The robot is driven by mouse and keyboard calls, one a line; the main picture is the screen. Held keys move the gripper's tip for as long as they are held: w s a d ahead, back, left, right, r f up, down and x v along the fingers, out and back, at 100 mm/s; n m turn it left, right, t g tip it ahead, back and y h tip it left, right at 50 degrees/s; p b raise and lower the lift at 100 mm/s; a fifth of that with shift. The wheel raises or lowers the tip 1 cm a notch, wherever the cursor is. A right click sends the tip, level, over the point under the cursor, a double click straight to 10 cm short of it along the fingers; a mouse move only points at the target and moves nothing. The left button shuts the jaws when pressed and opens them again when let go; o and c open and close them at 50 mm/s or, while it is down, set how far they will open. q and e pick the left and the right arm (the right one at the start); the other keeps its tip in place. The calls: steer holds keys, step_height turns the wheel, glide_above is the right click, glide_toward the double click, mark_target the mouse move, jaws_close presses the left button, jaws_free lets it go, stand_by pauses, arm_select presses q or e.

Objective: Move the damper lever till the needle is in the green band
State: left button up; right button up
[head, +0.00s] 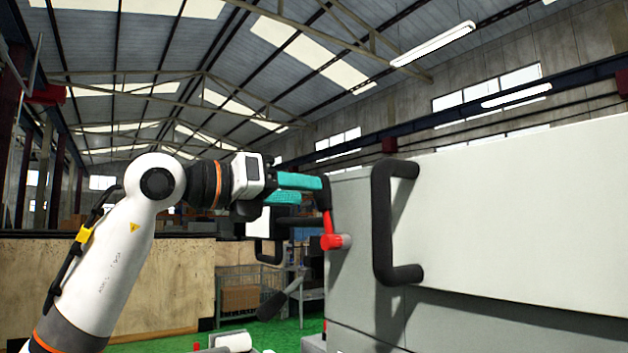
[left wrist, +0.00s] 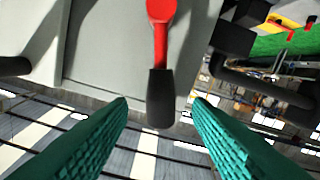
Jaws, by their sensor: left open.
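The damper lever (head: 328,224) has a red arm on a round red hub, at the left edge of the grey machine. In the head view it points up from the hub, and its upper end meets my left gripper (head: 310,189). In the left wrist view the lever's black grip (left wrist: 160,98) lies between my two teal fingers, with a gap on each side. The left gripper is open and not closed on it. The needle and the green band do not show in either view. My right gripper is not in view.
A large black handle (head: 381,225) stands out from the pale machine cover (head: 520,220), right of the lever. Another black handle (head: 270,252) shows just left of the lever. A wire cage (head: 238,292) stands behind on the green floor.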

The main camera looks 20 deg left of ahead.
mark_target(325, 207)
arm_select(q)
steer(key=p+x, duration=0.1)
steer(key=x, duration=0.2)
steer(key=shift+w+d, duration=0.15)
steer(key=shift+w, duration=0.15)
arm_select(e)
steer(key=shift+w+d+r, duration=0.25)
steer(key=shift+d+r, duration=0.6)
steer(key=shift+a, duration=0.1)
arm_select(q)
steer(key=shift+d, duration=0.1)
steer(key=shift+c, duration=1)
steer(key=c, duration=0.6)
jaws_close()
steer(key=shift+s, duration=0.1)
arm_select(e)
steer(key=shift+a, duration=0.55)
